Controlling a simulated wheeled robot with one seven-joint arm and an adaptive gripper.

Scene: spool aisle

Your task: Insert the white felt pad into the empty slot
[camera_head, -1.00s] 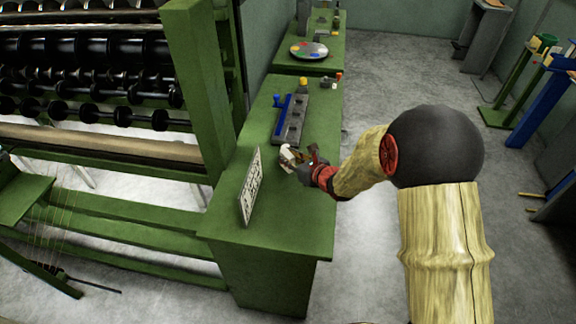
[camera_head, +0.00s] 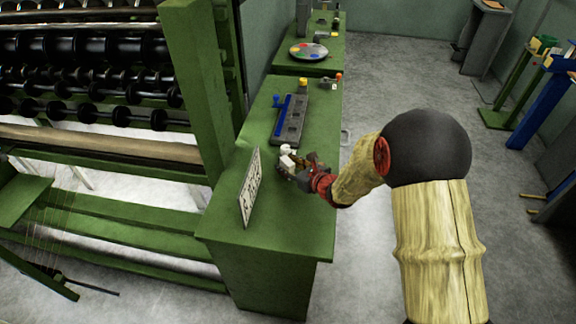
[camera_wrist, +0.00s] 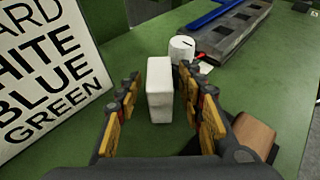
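The white felt pad (camera_wrist: 160,90) is a pale upright block on the green bench, between the fingers of my gripper (camera_wrist: 162,80) in the wrist view. A gap shows on both sides of it, so the gripper is open around it and not visibly touching. In the head view the pad (camera_head: 287,162) shows at the tip of my gripper (camera_head: 297,168). The long grey rack (camera_head: 290,122) lies beyond, with dark recesses and a blue strip along its left side. It also shows at the top of the wrist view (camera_wrist: 232,32). Which recess is the empty slot I cannot tell.
A white cylinder (camera_wrist: 182,48) with a dark mark stands just behind the pad. A lettered sign (camera_wrist: 45,75) leans at the left. A brown block (camera_wrist: 255,135) shows at the lower right. A round plate (camera_head: 309,51) sits on the farther bench.

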